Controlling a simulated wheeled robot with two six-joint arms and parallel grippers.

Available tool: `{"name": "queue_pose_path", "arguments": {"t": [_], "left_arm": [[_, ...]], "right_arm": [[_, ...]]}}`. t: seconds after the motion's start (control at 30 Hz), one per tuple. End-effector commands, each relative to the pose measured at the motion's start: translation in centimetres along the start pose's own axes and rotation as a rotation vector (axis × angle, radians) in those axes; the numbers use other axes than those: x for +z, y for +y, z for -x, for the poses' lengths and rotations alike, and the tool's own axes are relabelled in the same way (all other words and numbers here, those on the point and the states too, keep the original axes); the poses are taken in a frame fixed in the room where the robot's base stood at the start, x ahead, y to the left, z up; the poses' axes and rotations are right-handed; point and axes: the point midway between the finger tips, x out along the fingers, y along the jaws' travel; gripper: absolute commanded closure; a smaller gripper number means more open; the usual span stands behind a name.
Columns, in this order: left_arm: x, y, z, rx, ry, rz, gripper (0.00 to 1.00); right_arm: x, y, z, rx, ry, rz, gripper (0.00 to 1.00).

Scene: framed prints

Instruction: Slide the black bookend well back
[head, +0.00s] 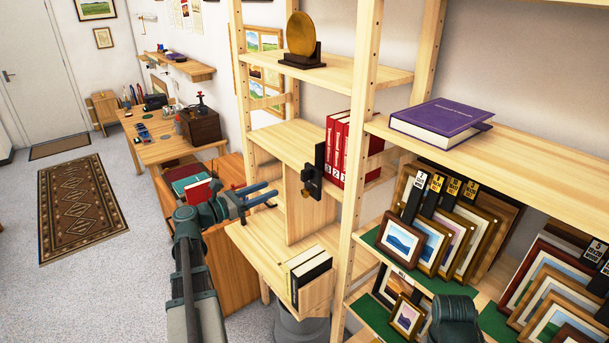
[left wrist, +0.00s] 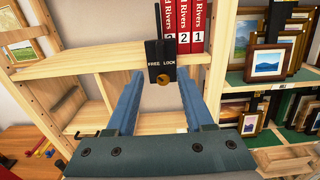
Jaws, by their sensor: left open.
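The black bookend (head: 319,168) stands upright at the left end of several red books (head: 345,150) on a wooden shelf. In the left wrist view the bookend (left wrist: 154,52) carries a plate lettered FREE LOCK and a brass knob (left wrist: 163,79). My left gripper (head: 274,195) is open and empty. It is left of the bookend in the head view, apart from it. In the left wrist view the knob shows between the fingers of my left gripper (left wrist: 159,76), beyond their tips. My right gripper is not in view.
A wooden upright (head: 357,130) stands right of the red books. Below are a divider panel (head: 299,205) and a lower shelf with books (head: 308,272). Above are a shelf with a bronze disc (head: 300,34) and, to the right, a purple book (head: 440,122). Framed prints (head: 402,240) fill the right.

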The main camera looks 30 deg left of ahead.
Motion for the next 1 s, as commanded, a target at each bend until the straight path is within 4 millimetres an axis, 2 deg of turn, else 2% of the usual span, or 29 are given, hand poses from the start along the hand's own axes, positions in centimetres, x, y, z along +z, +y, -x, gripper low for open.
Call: {"name": "queue_pose_path", "arguments": {"t": [0.17,0.4,0.6,0.8,1.0], "left_arm": [[0.0,0.0,-2.9,-0.005,0.001,-0.002,0.47],[-0.1,0.0,-7.9,-0.005,0.002,-0.003,0.47],[-0.1,0.0,-11.2,-0.005,0.002,-0.003,0.47],[-0.1,-0.1,-13.0,-0.003,0.002,-0.003,0.47],[-0.1,-0.1,-13.4,-0.002,0.002,-0.003,0.47]], "right_arm": [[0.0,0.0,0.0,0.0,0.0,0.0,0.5],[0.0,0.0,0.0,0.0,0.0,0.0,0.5],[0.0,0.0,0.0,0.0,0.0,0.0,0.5],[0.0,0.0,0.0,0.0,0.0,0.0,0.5],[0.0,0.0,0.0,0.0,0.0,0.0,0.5]]}}
